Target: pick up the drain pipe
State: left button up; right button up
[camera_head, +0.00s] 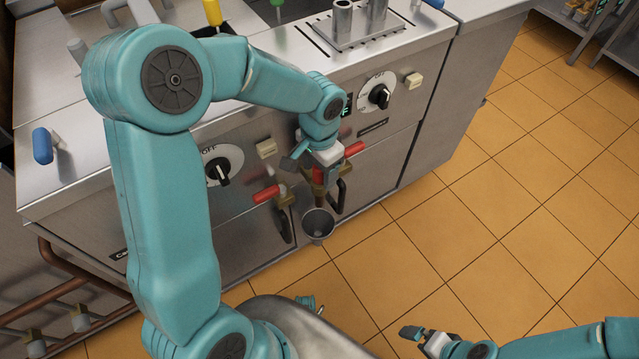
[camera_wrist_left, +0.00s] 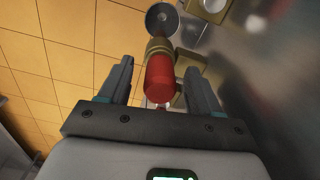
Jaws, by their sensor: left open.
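An upright piece with a red end and brass-coloured collar, which looks like the drain pipe (camera_wrist_left: 159,78), shows between my left fingers in the left wrist view. In the head view its red part (camera_head: 318,176) is just below my left gripper (camera_head: 322,168), at the front of the steel unit. My left gripper is open, a finger on each side of the red end, with gaps showing. A grey metal cup (camera_head: 318,225) is beyond the brass part; I cannot tell whether they are joined. My right gripper (camera_head: 428,339) is at the bottom right, away from the unit; its jaw state is unclear.
The steel unit's front (camera_head: 375,160) carries black knobs (camera_head: 379,96), black door handles and red valve handles (camera_head: 265,193) close to my left gripper. Copper pipes (camera_head: 80,280) run at the lower left. Orange tiled floor (camera_head: 470,230) on the right is clear.

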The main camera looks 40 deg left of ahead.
pick_arm(q)
grip_shut()
jog(key=shift+r, duration=0.1)
notch_tip(320, 180, up, 20)
jog(key=p, duration=1.6)
